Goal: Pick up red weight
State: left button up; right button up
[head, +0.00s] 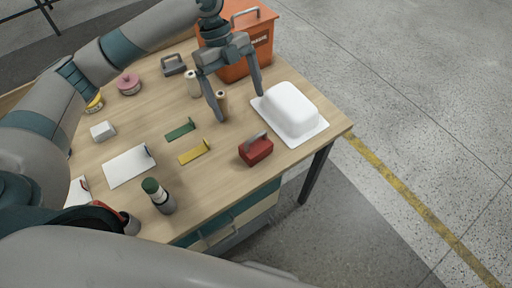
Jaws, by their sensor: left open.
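The red weight (256,150) is a small block with a grey handle on top. It sits on the wooden table near the front right edge, left of the white tub shell. My left gripper (239,106) is open, pointing down, with its two fingers spread wide. It is above the table behind the weight and apart from it. Small wooden cylinders show around its left finger, and nothing is visibly held. My right gripper is not in view.
A white tub shell (291,109) lies at the table's right corner. An orange toolbox (261,50) stands at the back. A grey weight (173,65), a green strip (181,129), a yellow strip (194,152) and a green-capped bottle (158,195) stand or lie on the wooden table (228,177).

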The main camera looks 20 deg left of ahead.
pick_arm(q)
jog(key=p, duration=0.4)
send_over(255, 144)
jog(key=a, duration=0.2)
notch_tip(255, 144, down, 10)
jog(key=shift+w+d+f, duration=0.15)
jog(key=shift+d+f, duration=0.15)
jog(key=shift+f, duration=0.4)
jog(key=shift+d+f+p, duration=0.15)
jog(key=shift+f+p, duration=0.2)
jog(key=shift+p, duration=0.05)
jog(key=p+x, duration=0.1)
jog(key=x, duration=0.2)
jog(key=shift+w+d+f+p, duration=0.1)
jog(key=shift+w+p, duration=0.05)
jog(key=shift+p, duration=0.2)
jog(key=shift+d+f, duration=0.15)
jog(key=shift+f, duration=0.45)
